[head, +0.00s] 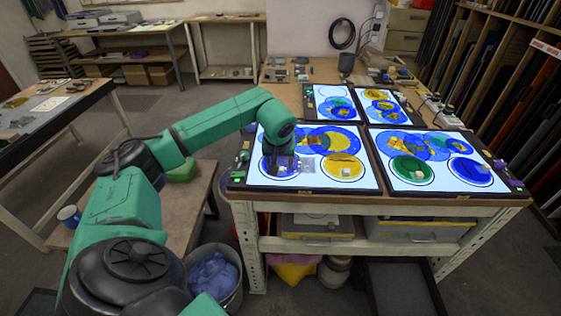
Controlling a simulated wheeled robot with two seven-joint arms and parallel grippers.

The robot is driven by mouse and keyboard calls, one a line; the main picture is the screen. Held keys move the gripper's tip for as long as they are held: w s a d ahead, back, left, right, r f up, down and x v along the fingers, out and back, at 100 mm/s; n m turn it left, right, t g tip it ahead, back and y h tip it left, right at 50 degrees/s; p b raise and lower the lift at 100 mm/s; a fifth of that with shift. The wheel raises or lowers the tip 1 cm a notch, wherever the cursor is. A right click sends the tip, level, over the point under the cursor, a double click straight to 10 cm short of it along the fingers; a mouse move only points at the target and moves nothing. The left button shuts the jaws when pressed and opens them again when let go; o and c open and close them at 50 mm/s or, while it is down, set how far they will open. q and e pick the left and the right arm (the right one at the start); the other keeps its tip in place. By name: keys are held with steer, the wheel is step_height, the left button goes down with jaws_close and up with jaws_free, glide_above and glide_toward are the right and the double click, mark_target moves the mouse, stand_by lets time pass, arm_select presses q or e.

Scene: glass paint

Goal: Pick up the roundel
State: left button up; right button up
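Several round painted glass pieces lie on lit white panels on the bench. On the near left panel (365,184) are a blue roundel (271,172) and a yellow one (350,168). On the near right panel are a green roundel (402,173) and a blue one (466,176). I cannot tell which one the task means. My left gripper (280,168) points down over the blue roundel on the near left panel and hides part of it. The fingers are dark and small, so their opening and any contact are unclear. My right gripper is not in view.
Two smaller lit panels (338,92) stand behind, with tools and small parts beyond them. Small pale blocks (308,165) lie near the roundels. A low wooden table with a blue mug (69,215) and a bucket (215,272) stand left of the bench.

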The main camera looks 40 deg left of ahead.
mark_target(280, 175)
arm_select(q)
steer(key=shift+x, duration=1.6)
jaws_close()
steer(key=shift+r, duration=0.2)
